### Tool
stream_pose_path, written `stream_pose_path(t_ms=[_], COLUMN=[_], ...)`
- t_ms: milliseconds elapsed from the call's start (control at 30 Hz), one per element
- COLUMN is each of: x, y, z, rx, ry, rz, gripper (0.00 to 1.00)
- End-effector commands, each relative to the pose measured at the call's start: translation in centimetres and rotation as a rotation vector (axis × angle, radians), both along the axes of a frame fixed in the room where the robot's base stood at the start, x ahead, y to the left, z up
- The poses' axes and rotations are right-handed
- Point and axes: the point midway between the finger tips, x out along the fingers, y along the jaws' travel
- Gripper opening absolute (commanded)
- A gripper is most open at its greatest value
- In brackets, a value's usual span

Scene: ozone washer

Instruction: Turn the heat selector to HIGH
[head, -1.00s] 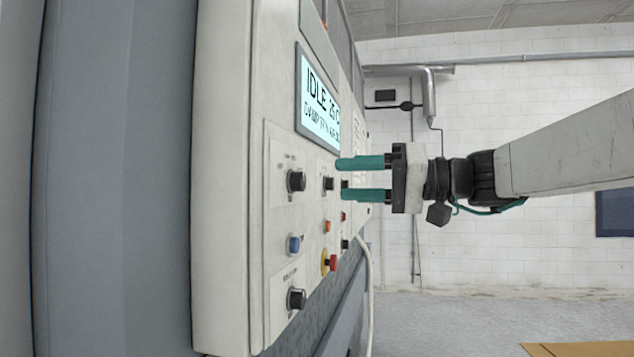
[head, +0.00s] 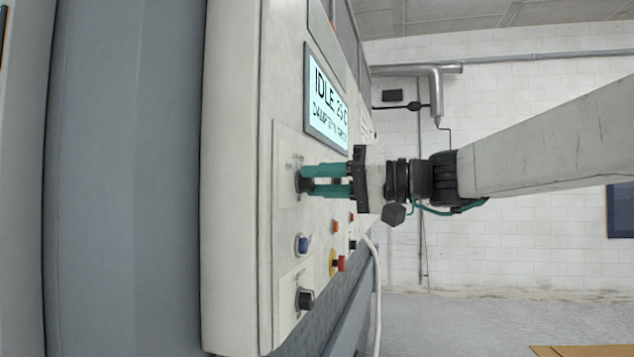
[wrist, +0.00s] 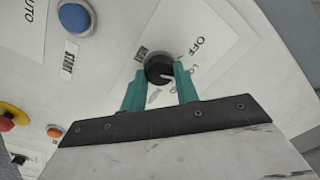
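The heat selector is a round black knob (head: 302,182) on the upper left of the pale control panel. In the wrist view the knob (wrist: 158,69) is at the top centre, with OFF printed to its upper right and a partly covered label starting "LO" below that. Other lettering near the left finger is too small to read surely. A pale mark shows on the knob's lower right edge. My gripper (head: 303,181) has its two teal fingers on either side of the knob, their tips seeming to touch it. The fingers partly hide the labels.
A blue button (head: 303,244) and another black knob (head: 304,299) sit below on the panel. A red emergency button (head: 340,263) on a yellow base and a small orange button (head: 335,227) are to the right. A lit display (head: 327,105) reading IDLE is above.

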Motion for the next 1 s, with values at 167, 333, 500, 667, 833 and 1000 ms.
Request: stream_pose_path(t_ms=[167,333,500,667,833,1000], x=[0.0,0.1,0.2,0.2,0.2,0.2], y=[0.2,-0.1,-0.3,-0.3,-0.2,-0.2], z=[-0.2,-0.2,-0.3,-0.3,-0.3,-0.3], rx=[0.001,0.014,0.047,0.094,0.149,0.205], ry=[0.010,0.051,0.141,0.267,0.418,0.571], rz=[0.001,-0.003,-0.005,-0.007,-0.007,-0.007], gripper=[0.07,0.07,0.07,0.07,0.07,0.07])
